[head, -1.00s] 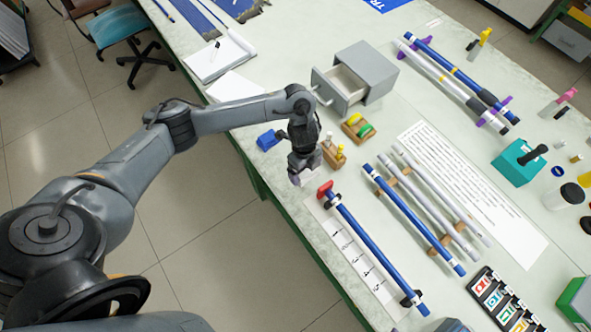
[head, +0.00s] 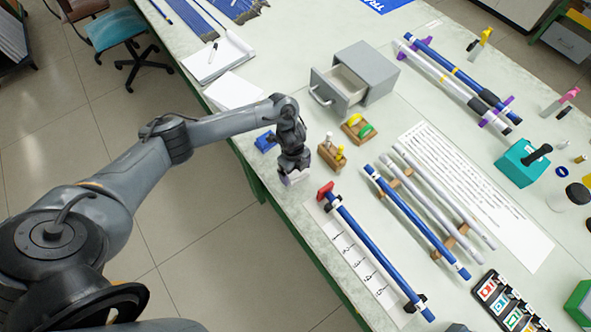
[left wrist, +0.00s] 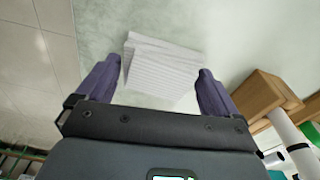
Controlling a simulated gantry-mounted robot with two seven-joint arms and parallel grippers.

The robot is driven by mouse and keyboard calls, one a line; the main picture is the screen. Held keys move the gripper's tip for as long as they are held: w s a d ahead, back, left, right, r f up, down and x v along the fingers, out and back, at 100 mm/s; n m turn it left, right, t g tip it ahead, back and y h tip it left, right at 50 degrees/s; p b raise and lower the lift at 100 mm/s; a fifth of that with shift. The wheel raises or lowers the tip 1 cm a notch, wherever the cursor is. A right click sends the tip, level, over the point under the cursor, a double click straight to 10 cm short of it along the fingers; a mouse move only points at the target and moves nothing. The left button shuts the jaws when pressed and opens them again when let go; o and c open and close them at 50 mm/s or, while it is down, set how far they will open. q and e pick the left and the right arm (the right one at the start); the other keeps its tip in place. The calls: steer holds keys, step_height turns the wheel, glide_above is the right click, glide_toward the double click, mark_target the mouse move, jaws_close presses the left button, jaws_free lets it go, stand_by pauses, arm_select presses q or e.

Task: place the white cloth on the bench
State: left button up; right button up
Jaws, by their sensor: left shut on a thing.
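The white cloth (left wrist: 165,68) is a folded, finely striped pad between the two purple fingers in the left wrist view. In the head view only a small pale part of the cloth (head: 293,179) shows below the gripper. My left gripper (head: 293,170) is shut on the cloth and points down over the near-left edge of the pale green bench (head: 300,215). I cannot tell whether the cloth touches the bench top. My right gripper is not in view.
A blue block (head: 265,142) and a wooden holder with small pegs (head: 331,156) stand close by. A blue rod with a red end (head: 370,245) lies to the lower right on a marked strip. An open grey drawer box (head: 355,78) stands behind. The bench edge is close.

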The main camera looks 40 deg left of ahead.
arm_select(q)
steer(key=shift+f, duration=0.2)
steer(key=o, duration=0.6)
steer(key=shift+o, duration=0.2)
steer(key=shift+r, duration=0.15)
